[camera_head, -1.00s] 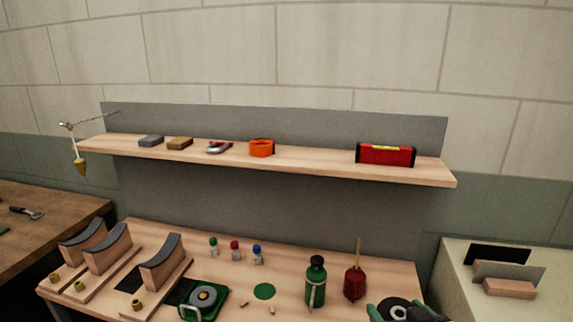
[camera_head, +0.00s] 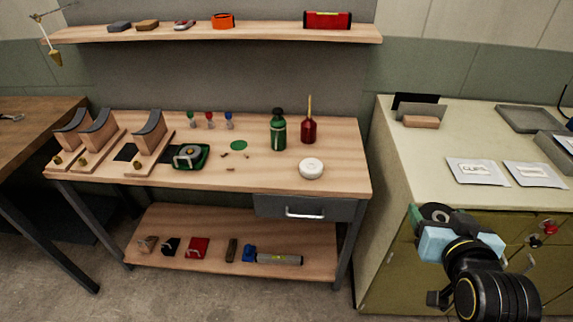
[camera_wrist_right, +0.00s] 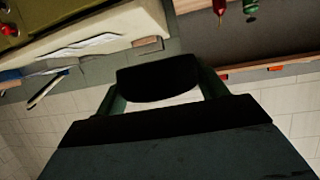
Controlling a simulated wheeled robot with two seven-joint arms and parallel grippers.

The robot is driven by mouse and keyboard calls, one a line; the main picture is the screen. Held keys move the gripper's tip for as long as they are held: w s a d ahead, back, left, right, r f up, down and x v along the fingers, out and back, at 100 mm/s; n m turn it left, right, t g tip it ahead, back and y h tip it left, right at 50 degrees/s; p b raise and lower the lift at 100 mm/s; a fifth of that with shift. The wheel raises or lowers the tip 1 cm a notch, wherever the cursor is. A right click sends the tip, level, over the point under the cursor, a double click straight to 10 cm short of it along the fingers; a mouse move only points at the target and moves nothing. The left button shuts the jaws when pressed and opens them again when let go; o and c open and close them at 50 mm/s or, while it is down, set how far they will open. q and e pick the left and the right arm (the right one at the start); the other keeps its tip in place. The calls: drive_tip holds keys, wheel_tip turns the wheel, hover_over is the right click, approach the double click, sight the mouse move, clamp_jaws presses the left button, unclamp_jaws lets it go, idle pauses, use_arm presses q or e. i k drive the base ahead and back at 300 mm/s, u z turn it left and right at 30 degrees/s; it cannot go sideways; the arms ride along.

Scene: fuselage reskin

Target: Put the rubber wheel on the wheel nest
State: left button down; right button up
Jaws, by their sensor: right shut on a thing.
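The rubber wheel (camera_head: 436,212) is a dark round disc with a paler hub in the head view, held at the lower right in front of the olive cabinet. My right gripper (camera_head: 432,220) is shut on it, clear of any surface. In the right wrist view the wheel (camera_wrist_right: 158,80) is a dark shape between the two green fingers. I cannot tell for certain which thing is the wheel nest. A green holder with a grey round part (camera_head: 190,156) and a flat green disc (camera_head: 238,145) lie on the wooden bench. My left gripper is out of view.
The wooden bench (camera_head: 240,180) also carries curved-top blocks (camera_head: 150,138), a green bottle (camera_head: 278,130), a red oil can (camera_head: 309,130) and a white round thing (camera_head: 311,168). A pale counter (camera_head: 410,150) with packets stands right. A shelf (camera_head: 270,38) hangs above.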

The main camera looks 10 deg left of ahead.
sight(234, 160)
drive_tip(key=z, duration=0.25)
drive_tip(key=k, duration=0.35)
drive_tip(key=u, duration=1.1)
drive_tip(key=i, duration=1.15)
drive_tip(key=u, duration=0.4)
